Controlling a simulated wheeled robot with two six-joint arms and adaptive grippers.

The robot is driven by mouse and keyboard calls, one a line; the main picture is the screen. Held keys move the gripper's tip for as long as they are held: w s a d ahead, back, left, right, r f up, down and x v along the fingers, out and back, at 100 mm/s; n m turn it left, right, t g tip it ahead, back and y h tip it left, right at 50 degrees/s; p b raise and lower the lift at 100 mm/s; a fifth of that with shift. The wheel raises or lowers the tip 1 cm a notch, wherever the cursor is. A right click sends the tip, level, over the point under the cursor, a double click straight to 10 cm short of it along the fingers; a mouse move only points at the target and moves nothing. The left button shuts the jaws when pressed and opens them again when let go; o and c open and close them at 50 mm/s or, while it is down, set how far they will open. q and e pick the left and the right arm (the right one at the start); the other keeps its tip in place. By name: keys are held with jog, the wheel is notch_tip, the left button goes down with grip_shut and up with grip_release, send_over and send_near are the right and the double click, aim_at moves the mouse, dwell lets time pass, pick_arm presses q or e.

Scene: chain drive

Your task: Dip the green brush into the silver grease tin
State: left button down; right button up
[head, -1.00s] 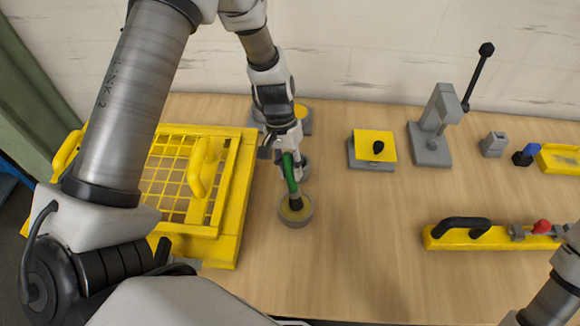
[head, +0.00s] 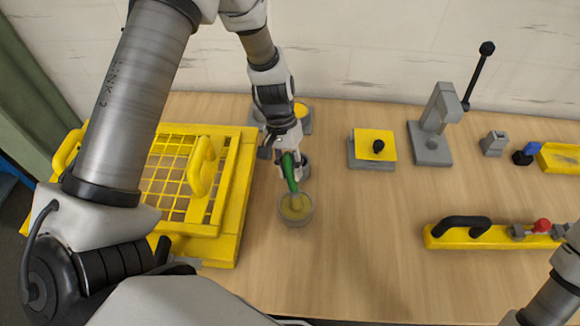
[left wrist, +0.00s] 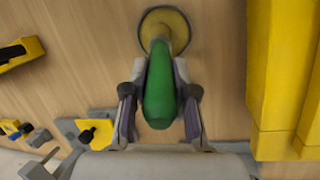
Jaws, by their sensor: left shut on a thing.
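My left gripper (head: 290,172) is shut on the green brush (head: 291,180) and points down over the table. In the left wrist view the brush's thick green handle (left wrist: 159,90) lies between the two fingers (left wrist: 160,92). The round silver grease tin (head: 284,216), with yellowish grease inside, stands on the table under the brush. It also shows in the left wrist view (left wrist: 184,24). The brush's lower end is over or within the tin's opening, and I cannot tell how deep it reaches. My right gripper is out of view.
A yellow frame with a mesh and handles (head: 228,225) lies left of the tin. A yellow-topped block with a black knob (head: 367,143), a grey lever press (head: 432,148) and a yellow bar with a black handle (head: 450,240) lie to the right. The table in front of the tin is clear.

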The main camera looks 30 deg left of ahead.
aim_at(290, 159)
pick_arm(q)
notch_tip(290, 159, up, 7)
jog(key=p, duration=0.6)
dwell(0.5)
jog(key=shift+f, duration=0.1)
